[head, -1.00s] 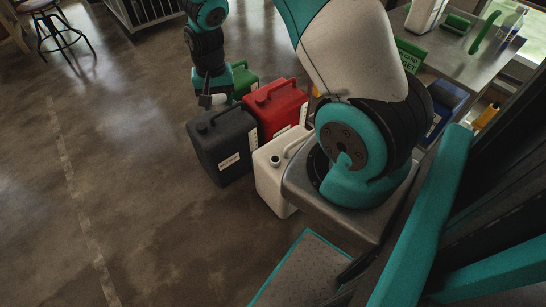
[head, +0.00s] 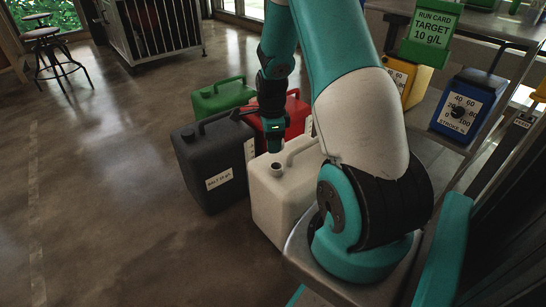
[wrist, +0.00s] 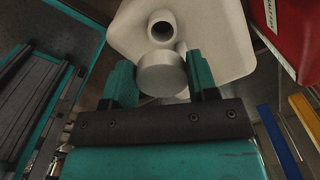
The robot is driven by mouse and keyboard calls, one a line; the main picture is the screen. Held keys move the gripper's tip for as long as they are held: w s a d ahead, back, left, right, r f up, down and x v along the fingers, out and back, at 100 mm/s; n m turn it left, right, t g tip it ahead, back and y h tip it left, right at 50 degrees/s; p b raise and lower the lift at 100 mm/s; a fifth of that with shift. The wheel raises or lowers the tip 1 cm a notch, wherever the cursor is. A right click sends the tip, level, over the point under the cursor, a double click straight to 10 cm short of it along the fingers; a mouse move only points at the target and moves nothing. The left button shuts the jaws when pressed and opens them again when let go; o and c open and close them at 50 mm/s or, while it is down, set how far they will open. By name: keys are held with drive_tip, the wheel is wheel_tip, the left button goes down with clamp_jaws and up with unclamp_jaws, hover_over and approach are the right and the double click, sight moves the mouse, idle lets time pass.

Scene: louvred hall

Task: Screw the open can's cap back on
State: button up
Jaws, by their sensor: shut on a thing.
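The white can (head: 283,205) stands upright on the floor with its round neck (head: 276,169) open and uncapped. In the wrist view the dark opening of the neck (wrist: 162,27) shows near the top. My gripper (head: 274,143) is above the white can, pointing down. In the wrist view its teal fingers (wrist: 161,84) are shut on a round white cap (wrist: 160,74). The cap is off the neck and appears nearer to the wrist camera than it. The exact gap between cap and neck is hard to tell.
A black can (head: 212,165) stands left of the white one, a red can (head: 295,117) behind it and a green can (head: 222,97) farther back. At right are a blue dial box (head: 466,105) and a green run card sign (head: 433,30).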

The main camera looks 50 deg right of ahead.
drive_tip(key=shift+s+d+f, duration=0.1)
drive_tip(key=shift+d+f, duration=0.05)
drive_tip(key=shift+f, duration=0.25)
wheel_tip(320, 180, down, 6)
drive_tip(key=b, duration=0.5)
drive_tip(key=shift+f+b, duration=0.2)
drive_tip(key=shift+b, duration=0.15)
drive_tip(key=shift+f, duration=1.1)
idle(0.8)
drive_tip(key=o, duration=1)
drive_tip(key=shift+r, duration=0.1)
wheel_tip(320, 180, up, 5)
drive_tip(key=p, duration=0.5)
